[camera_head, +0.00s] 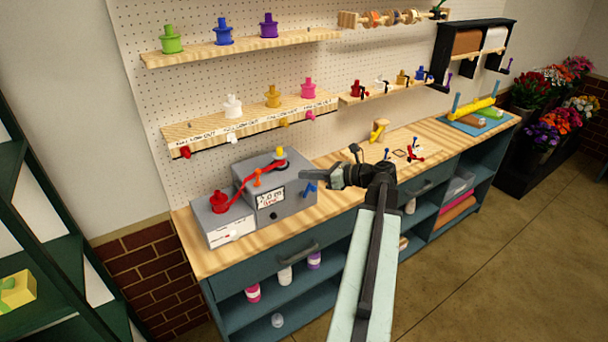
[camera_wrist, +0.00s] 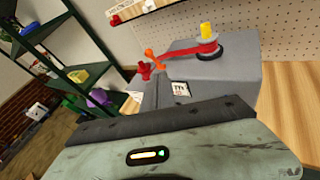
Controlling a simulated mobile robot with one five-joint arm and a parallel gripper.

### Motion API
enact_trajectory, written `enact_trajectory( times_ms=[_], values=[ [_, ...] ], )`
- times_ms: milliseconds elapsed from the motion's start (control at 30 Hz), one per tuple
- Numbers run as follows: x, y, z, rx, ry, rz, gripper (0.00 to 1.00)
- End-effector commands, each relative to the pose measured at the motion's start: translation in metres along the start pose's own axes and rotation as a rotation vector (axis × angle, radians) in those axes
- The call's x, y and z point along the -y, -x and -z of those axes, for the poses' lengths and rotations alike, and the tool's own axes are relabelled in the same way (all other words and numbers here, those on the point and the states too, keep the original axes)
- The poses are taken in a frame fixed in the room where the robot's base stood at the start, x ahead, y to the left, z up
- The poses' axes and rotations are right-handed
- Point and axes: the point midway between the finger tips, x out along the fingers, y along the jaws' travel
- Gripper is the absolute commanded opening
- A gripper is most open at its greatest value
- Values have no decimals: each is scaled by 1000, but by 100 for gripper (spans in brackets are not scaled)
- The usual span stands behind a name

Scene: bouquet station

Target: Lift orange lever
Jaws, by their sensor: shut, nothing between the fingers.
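The orange lever also shows in the wrist view (camera_wrist: 154,59), left of the yellow knob (camera_wrist: 207,32). My gripper (camera_head: 306,177) is shut and empty. In the head view it points left, at the right side of the machine, apart from the lever.
A blue knob (camera_head: 309,189) sits on the machine's right side, close to my gripper. Shelves with coloured knobs (camera_head: 250,125) hang on the pegboard behind. The wooden bench (camera_head: 330,208) has small tools farther right. A dark green shelf unit (camera_head: 45,235) stands at left.

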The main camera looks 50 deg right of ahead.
Motion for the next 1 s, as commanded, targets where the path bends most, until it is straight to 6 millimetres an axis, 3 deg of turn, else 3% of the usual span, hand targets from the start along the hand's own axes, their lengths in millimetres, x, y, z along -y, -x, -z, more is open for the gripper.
enact_trajectory(
  times_ms=[133,233,400,533,600,733,833,1000],
  values=[
    [-10,-15,5,-32,46,-23,0],
    [-43,-62,24,-139,222,-107,0],
    [-150,-166,88,-399,815,-436,0],
    [-232,-212,139,-523,1327,-783,0],
    [-271,-226,161,-553,1595,-990,0],
    [-325,-238,189,-552,2008,-1354,0],
    [-350,-241,199,-527,2217,-1569,0],
    [-366,-242,204,-496,2370,-1747,0]
  ],
)
